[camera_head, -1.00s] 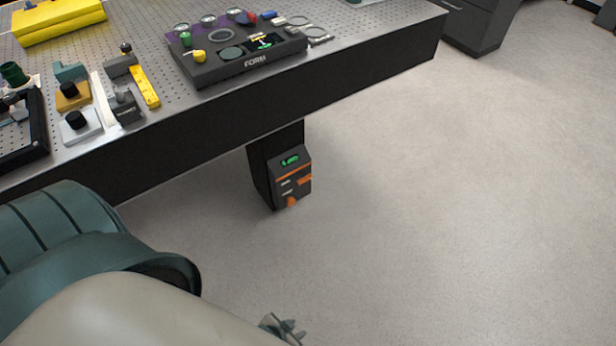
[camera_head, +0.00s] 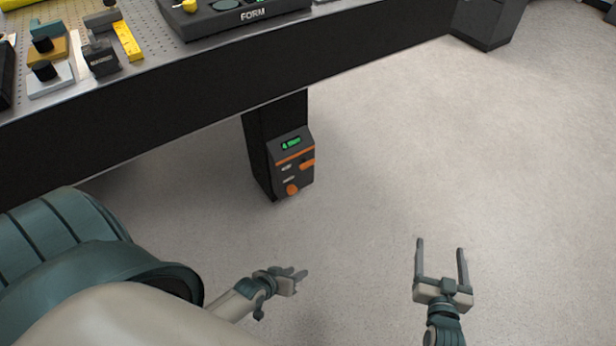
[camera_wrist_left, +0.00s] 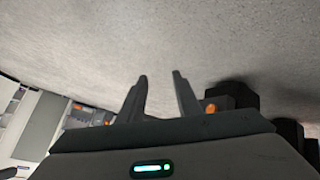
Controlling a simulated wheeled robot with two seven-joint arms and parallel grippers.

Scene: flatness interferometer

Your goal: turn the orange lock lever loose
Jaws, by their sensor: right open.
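A dark control box (camera_head: 291,158) with a green display is on the table leg. It has an orange stripe, an orange lever-like piece (camera_head: 307,163) at its right side and a rounder orange piece (camera_head: 292,189) near its bottom. I cannot tell for sure which is the lock lever. My left gripper (camera_head: 299,272) is below the box in the picture, apart from it. In the left wrist view its fingers (camera_wrist_left: 160,77) are spread with nothing between them. An orange spot (camera_wrist_left: 211,108) on a dark block shows beside the right finger there. My right gripper (camera_head: 440,246) is open and empty over the floor.
The perforated table (camera_head: 160,60) overhangs the box, its dark side running across the picture. A black instrument marked FORM (camera_head: 215,22) and small mounts stand on top. A dark cabinet (camera_head: 490,22) is at the back right. Open floor (camera_head: 450,140) lies right of the leg.

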